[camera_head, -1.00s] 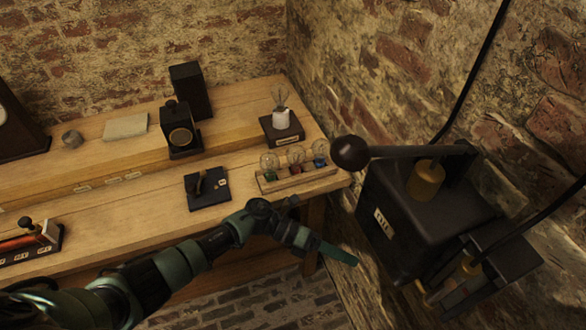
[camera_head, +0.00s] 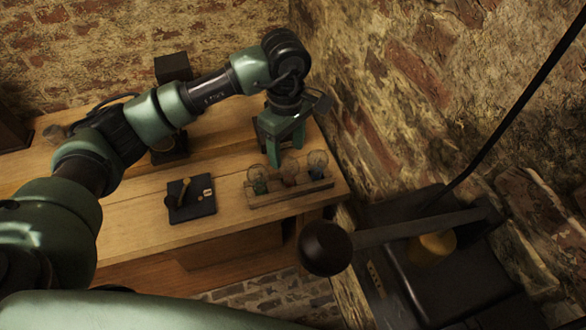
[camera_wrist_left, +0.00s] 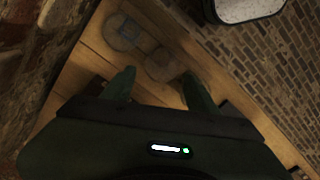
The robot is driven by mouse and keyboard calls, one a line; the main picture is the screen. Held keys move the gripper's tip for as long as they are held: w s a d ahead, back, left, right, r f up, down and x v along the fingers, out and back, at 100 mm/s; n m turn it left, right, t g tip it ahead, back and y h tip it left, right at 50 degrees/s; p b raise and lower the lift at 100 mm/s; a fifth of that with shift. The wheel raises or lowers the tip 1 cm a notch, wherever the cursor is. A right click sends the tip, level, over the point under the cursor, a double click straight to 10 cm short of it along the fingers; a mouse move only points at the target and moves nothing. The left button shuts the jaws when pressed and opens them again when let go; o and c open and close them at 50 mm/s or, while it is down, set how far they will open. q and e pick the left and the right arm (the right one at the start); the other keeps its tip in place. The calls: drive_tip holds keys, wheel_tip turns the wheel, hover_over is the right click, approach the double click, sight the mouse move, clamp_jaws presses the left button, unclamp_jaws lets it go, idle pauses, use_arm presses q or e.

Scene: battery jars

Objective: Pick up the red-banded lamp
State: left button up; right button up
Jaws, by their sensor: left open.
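Three glass lamps stand in a wooden rack (camera_head: 292,197) near the bench's right end. The red-banded lamp (camera_head: 290,172) is the middle one, its band dim in shadow. One lamp (camera_head: 258,178) stands left of it and another lamp (camera_head: 317,163) right of it. My left gripper (camera_head: 286,158) is open, pointing down just behind or above the rack, close to the middle lamp. In the left wrist view, the open fingers (camera_wrist_left: 158,88) straddle the line of one round lamp (camera_wrist_left: 162,66), with another lamp (camera_wrist_left: 122,32) up and left. Bands are too dark there. My right gripper is out of view.
A black switch block (camera_head: 190,198) lies left of the rack. A large dark machine with a round-knobbed lever (camera_head: 326,247) stands front right. The brick wall (camera_head: 390,110) rises close to the rack's right. A dark box (camera_head: 172,67) stands at the back.

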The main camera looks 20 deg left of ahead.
sight(288, 161)
use_arm(q)
drive_tip(key=f, duration=0.1)
drive_tip(key=f+p, duration=0.1)
drive_tip(key=shift+s+d+f, duration=0.15)
drive_tip(key=shift+s+f, duration=0.2)
drive_tip(key=shift+s, duration=0.05)
drive_tip(key=f, duration=0.1)
drive_tip(key=f+p, duration=0.1)
drive_tip(key=f, duration=0.1)
drive_tip(key=shift+w+f, duration=0.2)
drive_tip(key=shift+f, duration=0.25)
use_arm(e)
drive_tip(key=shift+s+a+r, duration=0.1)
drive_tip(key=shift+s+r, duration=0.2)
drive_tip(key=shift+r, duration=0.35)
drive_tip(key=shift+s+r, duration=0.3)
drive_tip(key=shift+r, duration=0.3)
use_arm(q)
clamp_jaws()
